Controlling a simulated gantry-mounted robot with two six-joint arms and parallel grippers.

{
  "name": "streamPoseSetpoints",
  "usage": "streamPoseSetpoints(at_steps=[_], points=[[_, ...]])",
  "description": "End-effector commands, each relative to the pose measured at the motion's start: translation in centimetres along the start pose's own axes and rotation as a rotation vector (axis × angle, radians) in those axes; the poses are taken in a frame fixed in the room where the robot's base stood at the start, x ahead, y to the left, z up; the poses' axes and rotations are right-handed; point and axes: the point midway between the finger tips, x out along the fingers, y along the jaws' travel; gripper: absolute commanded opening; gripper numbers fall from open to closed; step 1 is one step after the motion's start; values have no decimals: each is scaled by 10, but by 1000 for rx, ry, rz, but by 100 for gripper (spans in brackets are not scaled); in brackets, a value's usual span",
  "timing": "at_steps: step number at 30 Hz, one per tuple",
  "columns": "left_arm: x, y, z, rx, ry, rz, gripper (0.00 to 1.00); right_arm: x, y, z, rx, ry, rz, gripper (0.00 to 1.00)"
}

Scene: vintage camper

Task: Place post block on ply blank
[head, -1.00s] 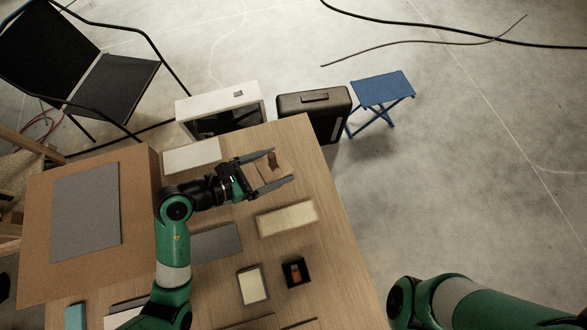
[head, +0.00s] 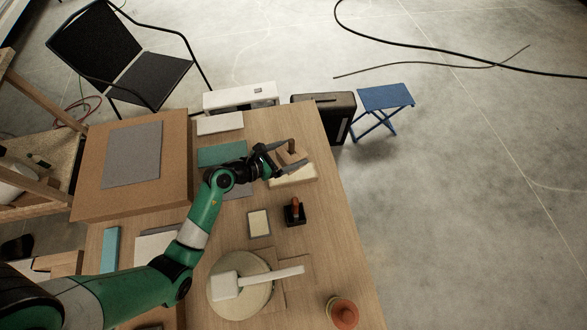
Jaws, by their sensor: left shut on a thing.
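My left gripper (head: 283,158) is shut on the post block (head: 291,152), a brown wooden block with an upright peg. The block is between the fingers, near the far right part of the table. A pale rectangular board (head: 297,178), which looks like the ply blank, lies on the table just below it in the picture. The block and fingers overlap its far edge. I cannot tell whether the block touches it or hangs above it. My right gripper is not in view.
On the table (head: 335,235) are a small black tray with a red-brown handled piece (head: 294,211), a small framed pale pad (head: 258,223), a teal sheet (head: 222,153), a round disc with a white mallet (head: 240,285) and an orange-topped jar (head: 342,313). The right table strip is mostly clear.

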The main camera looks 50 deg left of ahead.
Motion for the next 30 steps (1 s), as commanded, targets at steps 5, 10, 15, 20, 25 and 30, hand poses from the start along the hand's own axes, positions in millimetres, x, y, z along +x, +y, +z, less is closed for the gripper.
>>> streamPoseSetpoints(at_steps=[5,10,15,20,25,30], points=[[16,0,-39,-2,1,0,23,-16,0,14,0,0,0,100],[18,0,-42,0,-1,-1,23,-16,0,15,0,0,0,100],[27,0,-65,-2,1,-1,23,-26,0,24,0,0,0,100],[32,0,-77,0,-1,0,23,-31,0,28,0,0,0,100],[32,0,-76,0,-1,0,23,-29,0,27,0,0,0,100],[33,0,-79,0,0,-1,93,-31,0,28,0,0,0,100]])
